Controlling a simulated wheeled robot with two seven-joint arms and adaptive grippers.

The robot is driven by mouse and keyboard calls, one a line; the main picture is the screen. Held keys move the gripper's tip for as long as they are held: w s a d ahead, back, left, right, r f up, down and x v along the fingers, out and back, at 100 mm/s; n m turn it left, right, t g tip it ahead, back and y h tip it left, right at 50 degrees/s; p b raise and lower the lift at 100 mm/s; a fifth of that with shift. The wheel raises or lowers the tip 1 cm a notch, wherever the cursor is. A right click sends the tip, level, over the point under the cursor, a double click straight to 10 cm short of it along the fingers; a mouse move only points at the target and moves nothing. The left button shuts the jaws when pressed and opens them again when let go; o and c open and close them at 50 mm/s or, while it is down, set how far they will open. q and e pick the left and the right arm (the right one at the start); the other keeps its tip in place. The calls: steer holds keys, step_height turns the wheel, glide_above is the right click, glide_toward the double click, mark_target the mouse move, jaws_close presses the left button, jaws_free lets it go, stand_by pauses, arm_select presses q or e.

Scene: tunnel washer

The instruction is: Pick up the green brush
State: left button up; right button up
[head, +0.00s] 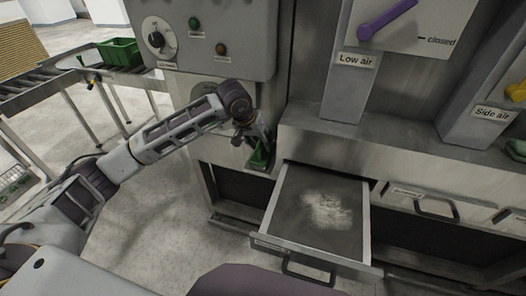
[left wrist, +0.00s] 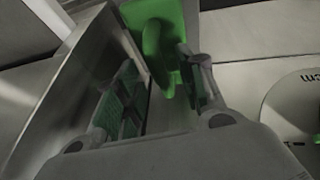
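The green brush (head: 261,157) is by the front of the grey machine, just left of the open drawer. In the left wrist view the brush (left wrist: 160,35) shows as a green plate with a raised handle. My left gripper (head: 254,142) is right at the brush, partly covering it in the head view. In the left wrist view my left gripper (left wrist: 158,75) is open, with a finger on either side of the handle's near end. A gap shows at the left finger; contact at the right finger is unclear. My right gripper is not in view.
An open drawer (head: 283,236) with pale powder juts out right of the brush. A control panel (head: 205,37) is above my left arm. A green crate (head: 120,52) stands on a roller conveyor (head: 45,92) at the left. A metal wall (left wrist: 62,95) runs close beside the left finger.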

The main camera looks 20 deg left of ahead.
arm_select(q)
steer(key=shift+w+d+f, duration=0.1)
steer(key=shift+w+f, duration=0.1)
steer(key=shift+f, duration=0.35)
steer(key=shift+c, duration=0.5)
jaws_close()
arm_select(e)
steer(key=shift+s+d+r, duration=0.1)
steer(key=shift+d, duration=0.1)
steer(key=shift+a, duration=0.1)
arm_select(q)
steer(key=shift+s+r, duration=0.1)
steer(key=shift+r, duration=0.1)
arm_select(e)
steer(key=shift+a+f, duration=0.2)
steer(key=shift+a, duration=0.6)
